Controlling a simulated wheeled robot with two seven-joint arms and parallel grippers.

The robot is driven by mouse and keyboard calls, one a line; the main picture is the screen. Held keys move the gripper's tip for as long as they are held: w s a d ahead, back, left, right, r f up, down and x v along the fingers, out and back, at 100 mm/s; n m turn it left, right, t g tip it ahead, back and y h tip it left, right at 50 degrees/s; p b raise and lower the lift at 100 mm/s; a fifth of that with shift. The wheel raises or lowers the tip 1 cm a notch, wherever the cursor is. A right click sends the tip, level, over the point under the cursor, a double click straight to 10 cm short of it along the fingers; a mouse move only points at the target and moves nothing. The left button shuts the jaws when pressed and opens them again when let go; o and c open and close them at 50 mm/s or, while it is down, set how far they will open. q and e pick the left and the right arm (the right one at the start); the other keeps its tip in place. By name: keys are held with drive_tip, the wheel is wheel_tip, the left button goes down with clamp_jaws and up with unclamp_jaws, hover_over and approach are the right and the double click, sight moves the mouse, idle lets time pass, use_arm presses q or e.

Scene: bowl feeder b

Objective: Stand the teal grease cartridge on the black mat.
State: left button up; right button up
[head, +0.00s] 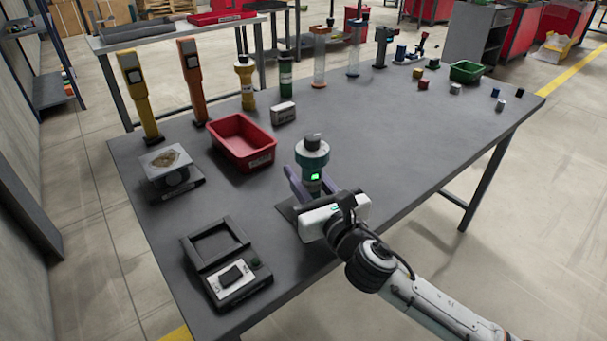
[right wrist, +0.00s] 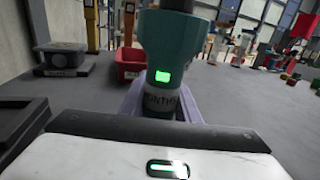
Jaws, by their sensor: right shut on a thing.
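The teal grease cartridge (head: 313,155) is upright near the middle of the table, with a dark cap on top and a lit green patch on its side. It also fills the upper middle of the right wrist view (right wrist: 178,50). My right gripper (head: 311,183) is shut on its narrower lower part, one pale purple finger on each side. A corner of the black mat (head: 287,208) shows beside the gripper, below the cartridge in the picture. The cartridge's foot is hidden, so I cannot tell whether it touches the mat. My left gripper is not in view.
A red bin (head: 243,158), a scale (head: 172,175) and a black device with an open tray (head: 226,260) stand to the left. Yellow (head: 245,85) and green (head: 286,78) bottles stand behind.

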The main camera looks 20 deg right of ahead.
drive_tip(key=o, duration=1.2)
drive_tip(key=shift+r, duration=0.1)
drive_tip(key=shift+s, duration=0.4)
drive_tip(key=s, duration=0.3)
drive_tip(key=s+d, duration=0.1)
drive_tip(key=s, duration=0.7)
drive_tip(key=shift+s+d, duration=0.1)
drive_tip(key=shift+d, duration=0.05)
